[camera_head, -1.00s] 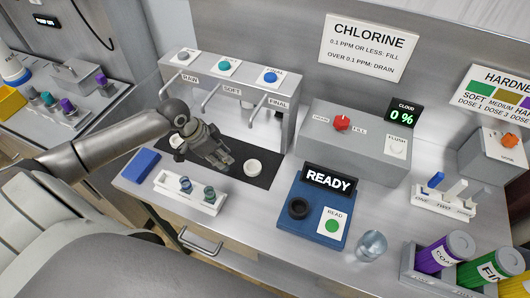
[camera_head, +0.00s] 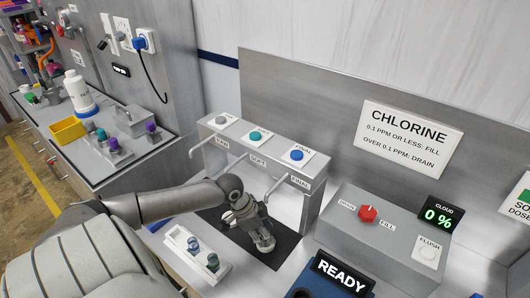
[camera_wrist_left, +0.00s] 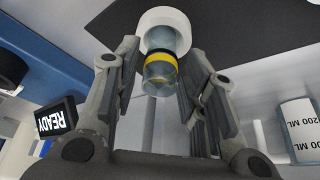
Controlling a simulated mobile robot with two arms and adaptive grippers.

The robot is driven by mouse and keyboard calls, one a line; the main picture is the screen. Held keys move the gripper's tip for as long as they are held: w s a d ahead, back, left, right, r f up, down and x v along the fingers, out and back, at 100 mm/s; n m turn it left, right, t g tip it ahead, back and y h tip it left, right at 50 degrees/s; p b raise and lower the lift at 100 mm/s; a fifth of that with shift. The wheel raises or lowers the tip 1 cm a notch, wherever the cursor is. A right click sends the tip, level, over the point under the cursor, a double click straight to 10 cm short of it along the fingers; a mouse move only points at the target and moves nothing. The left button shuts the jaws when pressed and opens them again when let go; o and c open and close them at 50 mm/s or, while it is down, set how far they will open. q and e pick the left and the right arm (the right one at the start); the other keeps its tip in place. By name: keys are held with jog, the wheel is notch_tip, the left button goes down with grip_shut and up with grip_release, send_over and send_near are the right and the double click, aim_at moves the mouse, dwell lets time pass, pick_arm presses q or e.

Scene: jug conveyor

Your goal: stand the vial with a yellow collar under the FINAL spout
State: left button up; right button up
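The vial with a yellow collar (camera_wrist_left: 160,62) is between the fingers of my left gripper (camera_wrist_left: 161,60) in the left wrist view. In the head view my left gripper (camera_head: 262,243) is low over the dark mat (camera_head: 285,249), in front of the FINAL spout (camera_head: 277,186). The gripper hides the vial and the disc there. My right gripper is not in view.
A white rack (camera_head: 174,236) with two vials stands left of my gripper. The spout housing (camera_head: 312,208) rises behind the mat. The chlorine box (camera_head: 385,230) and the READY device (camera_head: 340,277) lie to the right.

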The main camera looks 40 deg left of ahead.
pick_arm(q)
jog(key=shift+s+a, duration=0.15)
jog(key=shift+w+d, duration=0.25)
jog(key=shift+w, duration=0.05)
jog(key=v, duration=1.2)
jog(key=shift+p, duration=0.3)
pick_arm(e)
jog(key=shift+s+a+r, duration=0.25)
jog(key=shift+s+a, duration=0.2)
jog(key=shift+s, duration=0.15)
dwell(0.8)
